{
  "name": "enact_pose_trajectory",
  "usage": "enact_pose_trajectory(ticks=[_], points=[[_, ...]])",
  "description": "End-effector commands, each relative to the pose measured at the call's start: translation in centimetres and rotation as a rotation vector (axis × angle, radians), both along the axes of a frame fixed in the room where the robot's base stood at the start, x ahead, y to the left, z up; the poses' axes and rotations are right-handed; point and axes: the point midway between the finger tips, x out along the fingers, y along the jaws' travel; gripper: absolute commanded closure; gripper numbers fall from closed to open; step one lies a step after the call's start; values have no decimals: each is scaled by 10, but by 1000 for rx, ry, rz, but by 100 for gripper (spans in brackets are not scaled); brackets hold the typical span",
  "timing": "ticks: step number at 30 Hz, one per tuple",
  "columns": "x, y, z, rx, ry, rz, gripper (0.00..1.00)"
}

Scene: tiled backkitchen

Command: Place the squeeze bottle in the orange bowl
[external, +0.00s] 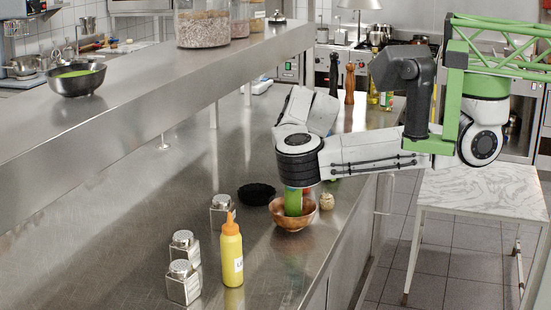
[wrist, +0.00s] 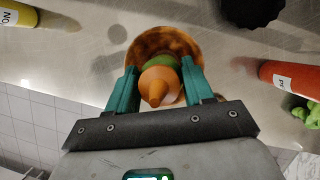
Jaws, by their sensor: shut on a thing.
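The orange-brown bowl (external: 292,222) stands on the steel counter near its right edge; it also shows in the wrist view (wrist: 139,43). My gripper (wrist: 160,78) is shut on a green squeeze bottle (external: 293,203) with an orange nozzle cap (wrist: 157,88). The bottle is upright, with its lower end within the bowl's rim in the external view. I cannot tell if its base touches the bowl's bottom. My wrist hides the bottle's top in the external view. A yellow squeeze bottle (external: 232,258) with an orange cap stands apart at the front.
A black bowl (external: 257,194) is just left of the orange bowl. Several metal shakers (external: 184,282) stand left of the yellow bottle. A small pale round item (external: 326,201) is right of the bowl. A red bottle (wrist: 286,76) is close by. A raised steel shelf (external: 140,75) runs along the left.

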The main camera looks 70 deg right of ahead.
Motion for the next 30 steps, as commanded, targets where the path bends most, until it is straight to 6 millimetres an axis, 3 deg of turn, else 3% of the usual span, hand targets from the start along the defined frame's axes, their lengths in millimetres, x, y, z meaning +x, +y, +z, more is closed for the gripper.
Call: enact_pose_trajectory(ticks=[5, 6, 13, 23, 30], points=[[0, 0, -3, 0, 1, 0, 100], [0, 0, -3, 0, 1, 0, 47], [0, 0, -3, 1, 0, 0, 25], [0, 0, 2, 1, -2, 0, 23], [-13, -6, 34, -1, -3, -3, 23]])
